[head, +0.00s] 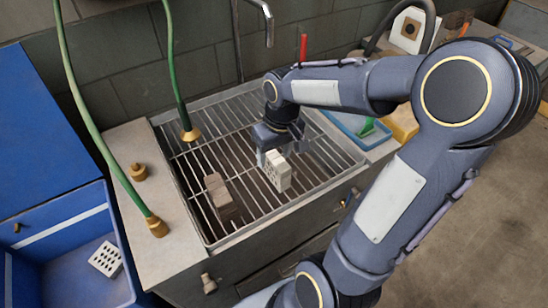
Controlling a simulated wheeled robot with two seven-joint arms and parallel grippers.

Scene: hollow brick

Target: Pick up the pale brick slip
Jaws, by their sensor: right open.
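A pale, light-grey brick piece (278,174) with holes in its face stands on the metal grate (205,230) over the sink. I take it for the pale brick slip. My right gripper (276,153) reaches down from the right and is open right at the top of this piece. Its fingers partly overlap the piece, and I cannot tell whether they touch it. A brown brick piece (221,196) stands on the grate to the left. My left gripper is not in view.
A white brick with holes (106,259) lies in the blue bin (62,222) at left. Green hoses with brass ends (157,227) hang over the counter and grate. A tap (267,28) is behind. A blue tray (352,128) and a yellow block (403,124) lie right.

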